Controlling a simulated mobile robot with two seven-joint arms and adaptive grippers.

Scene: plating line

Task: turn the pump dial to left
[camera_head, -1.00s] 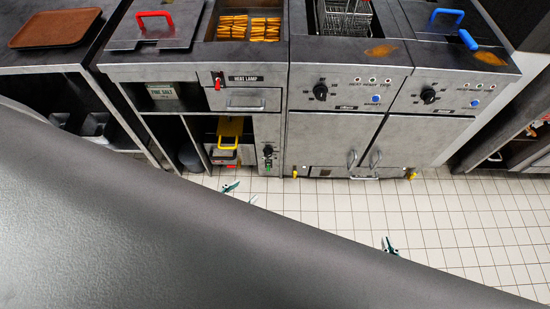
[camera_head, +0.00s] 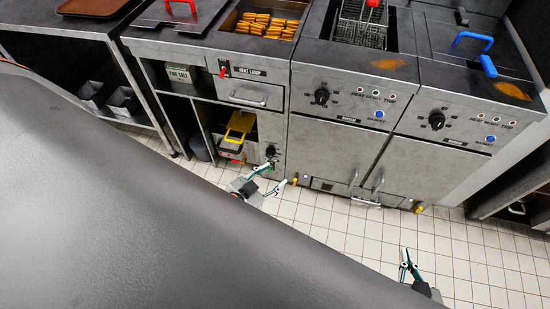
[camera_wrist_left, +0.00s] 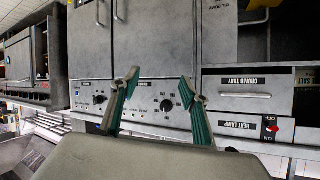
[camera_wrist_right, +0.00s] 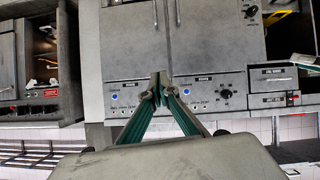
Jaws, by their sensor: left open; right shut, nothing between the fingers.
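A small black dial (camera_head: 270,151), which I take to be the pump dial, sits on the lower cabinet front right of the yellow-handled item. A green light shows below it. Its pointer direction is too small to tell. In the right wrist view the dial (camera_wrist_right: 250,11) is at the upper right. My left gripper (camera_head: 277,176) is open and empty, just below the dial in the head view, apparently apart from it. In the left wrist view its spread fingers (camera_wrist_left: 159,78) frame the fryer panel. My right gripper (camera_head: 405,251) is shut and empty over the floor at lower right.
Two larger fryer knobs (camera_head: 321,96) (camera_head: 437,120) sit higher on the fryer fronts. A yellow-handled item (camera_head: 238,127) stands in the open bay left of the dial. Door handles (camera_head: 366,202) project at the fryer bottom. The tiled floor (camera_head: 345,240) is clear.

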